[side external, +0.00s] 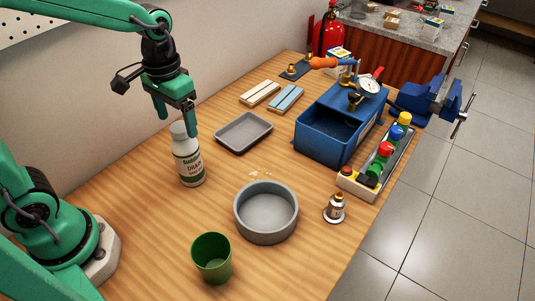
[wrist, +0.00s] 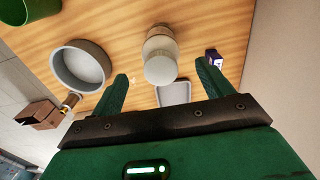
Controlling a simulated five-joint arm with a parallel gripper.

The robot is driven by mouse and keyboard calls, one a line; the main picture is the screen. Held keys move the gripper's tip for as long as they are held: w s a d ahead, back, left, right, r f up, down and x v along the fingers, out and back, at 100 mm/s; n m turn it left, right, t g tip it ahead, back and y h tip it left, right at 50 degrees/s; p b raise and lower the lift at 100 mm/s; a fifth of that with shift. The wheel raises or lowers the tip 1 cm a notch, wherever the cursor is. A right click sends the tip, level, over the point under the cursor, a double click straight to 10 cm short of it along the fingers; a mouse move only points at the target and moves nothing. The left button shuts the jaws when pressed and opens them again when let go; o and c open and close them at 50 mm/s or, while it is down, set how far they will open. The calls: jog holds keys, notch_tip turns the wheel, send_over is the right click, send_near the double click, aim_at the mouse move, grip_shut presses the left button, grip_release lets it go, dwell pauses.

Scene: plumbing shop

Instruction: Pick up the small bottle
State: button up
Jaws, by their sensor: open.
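The small bottle (side external: 188,160) is white with a dark green and pale label and a pale cap. It stands upright on the wooden table, below and partly behind my gripper (side external: 177,122) in the side external view. In the wrist view the bottle (wrist: 160,55) is seen from above, cap towards the camera, between the fingers of my gripper (wrist: 163,70). My gripper is open and pointing down, with nothing held. One finger overlaps the bottle's top in the side external view; I cannot tell whether they touch.
A grey round bowl (side external: 266,235) and green cup (side external: 212,262) stand in front. A metal fitting (side external: 335,209) is to their right. A grey tray (side external: 243,133) lies behind the bottle. A blue box with a gauge (side external: 330,135) stands farther back. A purple item (wrist: 213,59) shows beside the bottle.

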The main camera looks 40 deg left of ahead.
aim_at(180, 126)
jog(key=shift+f, duration=0.15)
jog(key=shift+w+f, duration=0.15)
jog(key=shift+f, duration=2.35)
jog(key=shift+c, duration=0.2)
jog(key=shift+r, duration=0.1)
grip_shut()
